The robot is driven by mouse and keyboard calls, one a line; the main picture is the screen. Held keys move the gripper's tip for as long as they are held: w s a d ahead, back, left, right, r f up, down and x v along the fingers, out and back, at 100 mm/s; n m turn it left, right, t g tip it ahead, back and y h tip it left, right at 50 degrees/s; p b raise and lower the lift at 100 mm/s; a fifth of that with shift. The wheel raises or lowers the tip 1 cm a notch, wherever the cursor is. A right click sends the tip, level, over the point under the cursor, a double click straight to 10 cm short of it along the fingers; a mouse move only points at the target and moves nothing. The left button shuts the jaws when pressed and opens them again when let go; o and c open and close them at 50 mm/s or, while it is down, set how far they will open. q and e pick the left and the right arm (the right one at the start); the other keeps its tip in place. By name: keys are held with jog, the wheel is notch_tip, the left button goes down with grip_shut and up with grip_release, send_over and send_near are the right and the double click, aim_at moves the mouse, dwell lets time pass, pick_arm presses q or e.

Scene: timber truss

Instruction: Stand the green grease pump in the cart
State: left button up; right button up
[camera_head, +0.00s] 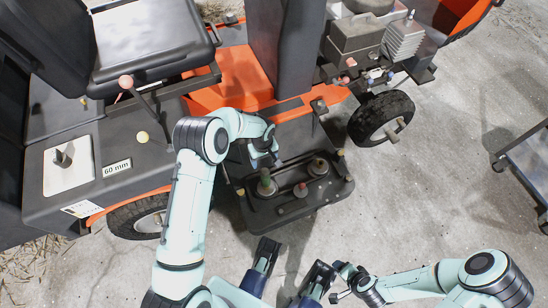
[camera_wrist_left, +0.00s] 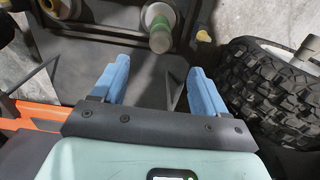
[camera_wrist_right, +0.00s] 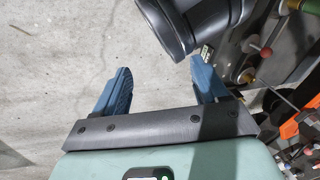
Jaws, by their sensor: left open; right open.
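The green grease pump (camera_head: 266,185) stands on the dark plate at the front of the orange machine. It also shows in the left wrist view (camera_wrist_left: 160,20), seen from above, with a pale round top. My left gripper (camera_head: 264,158) is open just behind the pump. Its blue fingers (camera_wrist_left: 160,65) point toward the pump with nothing between them. My right gripper (camera_head: 342,282) is open and empty over the concrete floor, away from the plate; its fingers show in its wrist view (camera_wrist_right: 160,66). A grey cart (camera_head: 528,165) is partly visible at the right edge; its inside is mostly out of frame.
Bare concrete (camera_head: 440,200) lies between machine and cart.

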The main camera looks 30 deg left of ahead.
aim_at(265, 170)
pick_arm(q)
notch_tip(265, 170, down, 8)
jog(key=shift+s+f+b, duration=0.1)
jog(key=shift+f+b, duration=0.05)
jog(key=shift+b, duration=0.85)
notch_tip(265, 170, down, 4)
jog(key=shift+r+b, duration=0.1)
jog(key=shift+b, duration=0.45)
jog(key=shift+f, duration=0.6)
pick_arm(e)
jog(key=shift+s+d+f, duration=0.1)
jog(key=shift+d+f, duration=0.2)
jog(key=shift+f, duration=0.5)
jog(key=shift+s+d+f, duration=0.1)
jog(key=shift+d+f, duration=0.25)
jog(key=shift+f, duration=0.5)
jog(key=shift+s+d+f, duration=0.1)
jog(key=shift+d+f, duration=0.2)
jog(key=shift+f, duration=0.5)
pick_arm(q)
jog(key=shift+c, duration=0.3)
grip_shut()
jog(key=shift+r, duration=0.1)
jog(key=shift+r, duration=0.6)
pick_arm(e)
jog(key=shift+r, duration=0.3)
